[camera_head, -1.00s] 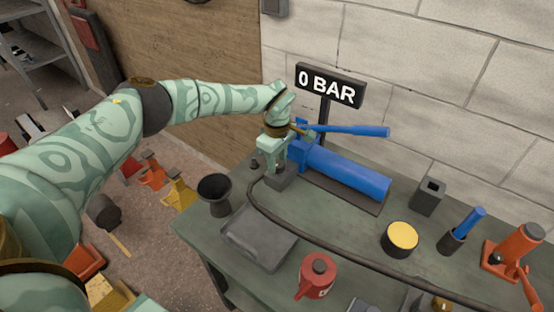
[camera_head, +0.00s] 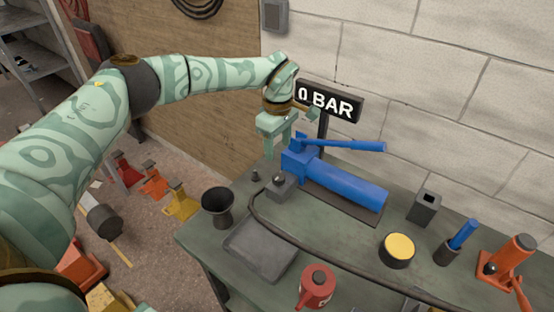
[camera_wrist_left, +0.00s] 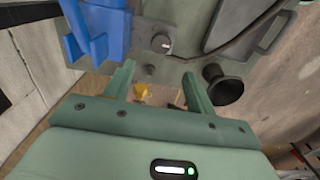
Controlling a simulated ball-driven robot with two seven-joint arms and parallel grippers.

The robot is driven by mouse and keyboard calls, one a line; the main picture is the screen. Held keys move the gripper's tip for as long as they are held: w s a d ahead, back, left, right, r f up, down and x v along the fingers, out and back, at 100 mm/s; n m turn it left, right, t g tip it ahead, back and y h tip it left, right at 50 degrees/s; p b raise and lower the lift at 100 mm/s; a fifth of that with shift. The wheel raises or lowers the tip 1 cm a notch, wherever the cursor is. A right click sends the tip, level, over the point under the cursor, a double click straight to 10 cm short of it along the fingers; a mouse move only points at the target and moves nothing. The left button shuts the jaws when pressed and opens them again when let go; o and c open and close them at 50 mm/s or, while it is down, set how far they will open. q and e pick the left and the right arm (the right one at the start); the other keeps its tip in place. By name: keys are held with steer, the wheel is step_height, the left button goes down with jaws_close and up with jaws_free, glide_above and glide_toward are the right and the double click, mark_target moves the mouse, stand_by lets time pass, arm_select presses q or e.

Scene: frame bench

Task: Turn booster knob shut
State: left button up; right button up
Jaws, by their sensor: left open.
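The blue booster pump (camera_head: 345,186) lies on the bench, with a blue lever above it. At its left end is a grey block with a small dark knob (camera_head: 279,180) on top. In the left wrist view this knob (camera_wrist_left: 163,43) is round and has a pale mark on its face. My left gripper (camera_head: 279,148) is open and empty, raised above and behind the block, apart from the knob. Its fingertips also show in the left wrist view (camera_wrist_left: 157,72), with the knob beyond them. My right gripper is out of view.
A sign (camera_head: 328,102) reading "0 BAR" stands behind the pump, close to my left wrist. A black hose runs from the block along the bench (camera_head: 226,269). A black cup (camera_head: 217,203), grey tray (camera_head: 260,248) and red can (camera_head: 316,287) stand nearby.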

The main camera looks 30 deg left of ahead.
arm_select(q)
step_height(320, 180, up, 6)
steer(key=shift+f+p, duration=0.25)
steer(key=shift+p, duration=0.1)
steer(key=shift+s+f, duration=0.1)
